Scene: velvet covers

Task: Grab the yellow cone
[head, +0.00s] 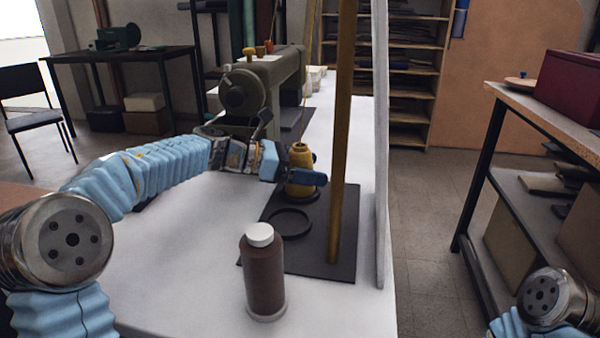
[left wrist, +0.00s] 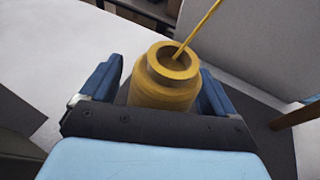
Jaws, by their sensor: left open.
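The yellow cone (head: 301,160) stands upright on the dark mat (head: 318,235) on the white table. A yellow thread rises from its top in the left wrist view (left wrist: 165,85). My left gripper (head: 300,178) reaches in from the left and is at the cone. Its two blue fingers (left wrist: 162,88) are open, one on each side of the cone. I cannot tell whether either finger touches it. The cone's lower part is partly hidden by the gripper. My right gripper is not in view; only part of my right arm shows at the lower right.
A brown thread cone with a white cap (head: 264,275) stands in front on the table. A black ring (head: 289,222) lies on the mat. A yellow-brown pole (head: 342,140) rises just right of the cone, with a pale upright panel (head: 381,150) beyond. A sewing machine (head: 262,90) stands behind.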

